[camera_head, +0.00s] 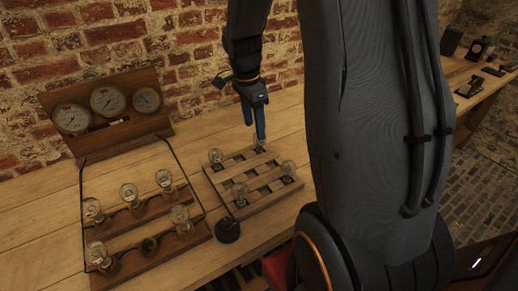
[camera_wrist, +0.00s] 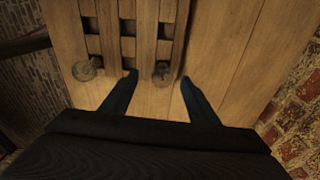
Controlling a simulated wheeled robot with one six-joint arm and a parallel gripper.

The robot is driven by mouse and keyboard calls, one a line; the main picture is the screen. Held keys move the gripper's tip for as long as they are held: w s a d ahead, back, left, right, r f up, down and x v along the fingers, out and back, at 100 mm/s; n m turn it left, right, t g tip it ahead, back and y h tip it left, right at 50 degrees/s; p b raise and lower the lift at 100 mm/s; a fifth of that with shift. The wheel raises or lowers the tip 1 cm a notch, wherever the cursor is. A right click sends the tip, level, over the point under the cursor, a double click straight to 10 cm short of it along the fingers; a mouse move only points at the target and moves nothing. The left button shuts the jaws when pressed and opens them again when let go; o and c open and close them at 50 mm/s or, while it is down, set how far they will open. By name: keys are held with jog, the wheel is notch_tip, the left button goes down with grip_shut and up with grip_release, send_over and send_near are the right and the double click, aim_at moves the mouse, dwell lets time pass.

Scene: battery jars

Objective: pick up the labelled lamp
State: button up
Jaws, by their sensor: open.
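Several clear glass lamps stand on a slatted wooden tray (camera_head: 225,185): one at its far left (camera_head: 215,156), one at the near left (camera_head: 240,193), one at the right (camera_head: 288,168). Another lamp at the far edge is mostly hidden by my gripper (camera_head: 255,132). No label is readable, so I cannot tell which lamp is the labelled one. In the wrist view, my gripper (camera_wrist: 156,80) is open, its blue fingers apart, with one lamp (camera_wrist: 162,73) showing between the tips. A second lamp (camera_wrist: 88,69) shows left of the fingers. Nothing is held.
A wooden rack (camera_head: 150,265) with several lamps and a wire frame stands at the left. Behind it is a wooden gauge panel (camera_head: 108,104) with three dials. A black round object (camera_head: 227,231) lies between rack and tray. A brick wall (camera_head: 40,60) closes the back.

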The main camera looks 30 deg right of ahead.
aim_at(259, 143)
jog(key=shift+w+d+f+m, duration=0.3)
jog(key=shift+w+d+m, duration=0.1)
jog(key=shift+d+m, duration=0.35)
jog(key=shift+f, duration=0.35)
jog(key=shift+s+d+f+p, duration=0.15)
jog(key=shift+f+p, duration=0.25)
jog(key=shift+f, duration=0.75)
jog(key=shift+w+d+f+p, duration=0.15)
jog(key=shift+f+p, duration=0.3)
jog(key=shift+f, duration=0.7)
jog(key=shift+s+d+f+p, duration=0.15)
jog(key=shift+d+f+p, duration=0.2)
jog(key=shift+f, duration=0.8)
jog(key=shift+a, duration=0.1)
jog(key=c, duration=1.2)
